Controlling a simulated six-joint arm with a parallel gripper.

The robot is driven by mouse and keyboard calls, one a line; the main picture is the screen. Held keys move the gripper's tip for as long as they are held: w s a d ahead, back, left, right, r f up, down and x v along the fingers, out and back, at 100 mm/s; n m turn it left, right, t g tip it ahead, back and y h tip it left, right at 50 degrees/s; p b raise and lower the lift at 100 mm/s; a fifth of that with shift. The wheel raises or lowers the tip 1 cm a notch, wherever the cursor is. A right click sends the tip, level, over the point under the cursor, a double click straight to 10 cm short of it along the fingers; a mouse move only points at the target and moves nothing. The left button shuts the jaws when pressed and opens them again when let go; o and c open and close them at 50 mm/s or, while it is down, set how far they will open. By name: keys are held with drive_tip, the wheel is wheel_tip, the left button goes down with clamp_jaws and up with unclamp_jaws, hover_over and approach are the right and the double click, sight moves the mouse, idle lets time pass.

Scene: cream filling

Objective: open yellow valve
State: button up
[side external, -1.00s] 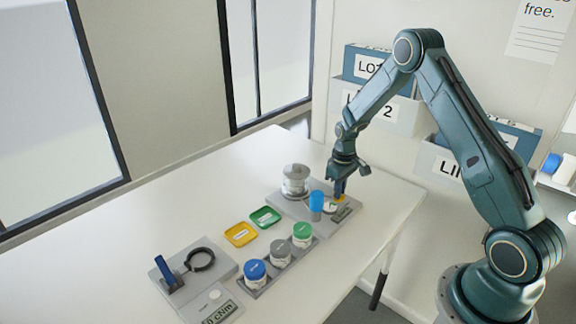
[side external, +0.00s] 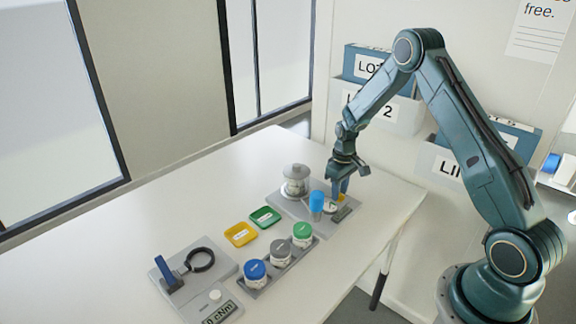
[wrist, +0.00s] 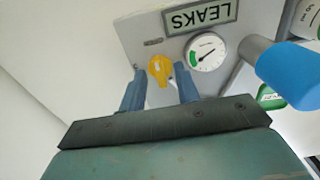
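The yellow valve (wrist: 159,69) is a small knob with a raised grip on a light grey panel, near the top middle of the wrist view. In the side view only a bit of yellow (side external: 341,198) shows by the fingers. My gripper (wrist: 160,73) points down at the panel, with one blue finger on each side of the knob. A narrow gap seems to show on both sides, so the fingers look open around the knob. In the side view my gripper (side external: 340,192) is low over the grey station.
Right of the knob are a round gauge (wrist: 206,52) and a LEAKS plate (wrist: 199,16). A blue-capped cylinder (side external: 317,203) stands close beside my gripper.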

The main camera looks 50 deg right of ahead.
drive_tip(key=shift+r, duration=0.15)
wheel_tip(320, 180, up, 13)
drive_tip(key=shift+r, duration=0.2)
idle(0.4)
drive_tip(key=shift+r, duration=0.15)
drive_tip(key=s+a+r+t, duration=0.1)
drive_tip(key=s+a+r, duration=0.45)
drive_tip(key=r, duration=0.25)
drive_tip(key=s+a+r+t, duration=0.2)
drive_tip(key=s+a+r, duration=0.2)
drive_tip(key=a+r, duration=0.25)
drive_tip(key=s+a+r+t, duration=0.1)
drive_tip(key=s+a, duration=0.2)
drive_tip(key=s, duration=0.5)
drive_tip(key=s+a+r+t, duration=0.1)
drive_tip(key=s+a, duration=0.3)
drive_tip(key=s, duration=0.5)
drive_tip(key=shift+a+r+t, duration=0.25)
drive_tip(key=shift+r+t, duration=0.05)
drive_tip(key=shift+r, duration=0.4)
